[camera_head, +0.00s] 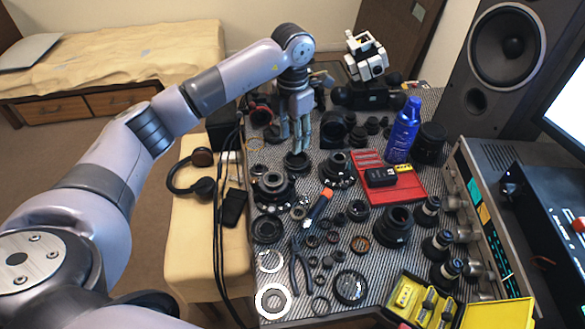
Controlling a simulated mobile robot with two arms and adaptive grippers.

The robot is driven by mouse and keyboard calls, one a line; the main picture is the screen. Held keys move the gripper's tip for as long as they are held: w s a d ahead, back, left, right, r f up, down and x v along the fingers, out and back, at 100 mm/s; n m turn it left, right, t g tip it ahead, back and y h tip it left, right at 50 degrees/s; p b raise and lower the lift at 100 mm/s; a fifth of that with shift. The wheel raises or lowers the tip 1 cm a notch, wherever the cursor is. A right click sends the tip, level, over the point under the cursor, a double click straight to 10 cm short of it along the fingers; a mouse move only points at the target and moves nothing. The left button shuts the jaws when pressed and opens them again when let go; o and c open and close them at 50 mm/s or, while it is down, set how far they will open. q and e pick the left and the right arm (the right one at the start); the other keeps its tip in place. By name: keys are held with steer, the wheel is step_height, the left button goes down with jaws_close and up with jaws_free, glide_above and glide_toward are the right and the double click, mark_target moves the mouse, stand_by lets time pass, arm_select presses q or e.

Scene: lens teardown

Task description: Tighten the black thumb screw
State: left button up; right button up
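My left arm comes in from the left, and its gripper (298,145) points down over the back middle of the striped work mat (285,312). Its fingertips are just above or behind a black lens ring (297,161); I cannot tell whether they touch it. The fingers are small and close together here, so I cannot tell whether they are open or shut on something. I cannot pick out the black thumb screw among the many small dark parts. My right gripper is not in view.
Lens parts crowd the mat. Pliers (300,262), an orange-handled tool (319,207), a red tray (405,187) and a blue spray can (402,135) are among them. A yellow case (480,315) is at front right, headphones (200,185) at left. A speaker (505,75) stands behind.

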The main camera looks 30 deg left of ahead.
mark_target(292, 176)
arm_select(q)
step_height(292, 176, down, 14)
steer(key=shift+r+p, duration=0.25)
steer(key=shift+p, duration=0.65)
steer(key=shift+c, duration=0.2)
jaws_close()
